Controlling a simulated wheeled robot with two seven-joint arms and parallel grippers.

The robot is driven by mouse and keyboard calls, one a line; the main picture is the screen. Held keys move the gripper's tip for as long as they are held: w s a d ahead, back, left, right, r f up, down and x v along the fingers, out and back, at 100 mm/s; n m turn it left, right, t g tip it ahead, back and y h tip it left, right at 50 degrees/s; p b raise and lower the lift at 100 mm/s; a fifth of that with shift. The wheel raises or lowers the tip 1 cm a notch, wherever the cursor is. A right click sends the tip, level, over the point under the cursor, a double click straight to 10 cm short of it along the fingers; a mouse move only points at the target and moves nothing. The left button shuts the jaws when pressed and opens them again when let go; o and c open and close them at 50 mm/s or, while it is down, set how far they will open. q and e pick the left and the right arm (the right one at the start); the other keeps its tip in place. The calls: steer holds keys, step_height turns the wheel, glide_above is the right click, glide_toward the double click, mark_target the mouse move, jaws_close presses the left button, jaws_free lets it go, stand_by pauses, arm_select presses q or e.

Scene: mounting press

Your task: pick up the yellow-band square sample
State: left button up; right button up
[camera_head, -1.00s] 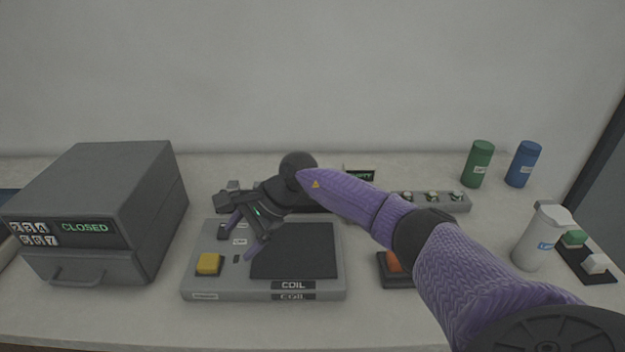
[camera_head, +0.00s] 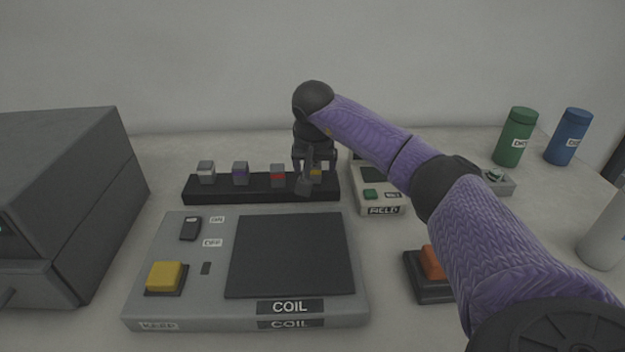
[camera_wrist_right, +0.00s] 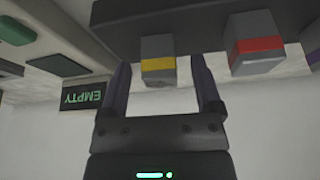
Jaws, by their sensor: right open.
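The yellow-band square sample (camera_wrist_right: 158,61) is a small grey block with a yellow band. In the right wrist view it lies between the tips of my open right gripper (camera_wrist_right: 163,85), with a finger on either side and no clear contact. In the head view the sample (camera_head: 316,173) is partly hidden by my right gripper (camera_head: 309,182), at the right end of a black rack (camera_head: 215,192). A red-band sample (camera_head: 278,176) stands beside it to the left. My left gripper is not in view.
A COIL plate (camera_head: 200,290) is in front. Green (camera_head: 515,140) and blue (camera_head: 570,138) bottles stand at the back right.

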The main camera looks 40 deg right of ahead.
mark_target(314, 163)
steer(key=shift+f, duration=0.1)
steer(key=shift+c, duration=0.3)
steer(key=c, duration=0.5)
jaws_close()
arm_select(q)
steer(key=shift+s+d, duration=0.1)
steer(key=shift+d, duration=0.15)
arm_select(e)
step_height(314, 163, up, 10)
steer(key=p, duration=0.4)
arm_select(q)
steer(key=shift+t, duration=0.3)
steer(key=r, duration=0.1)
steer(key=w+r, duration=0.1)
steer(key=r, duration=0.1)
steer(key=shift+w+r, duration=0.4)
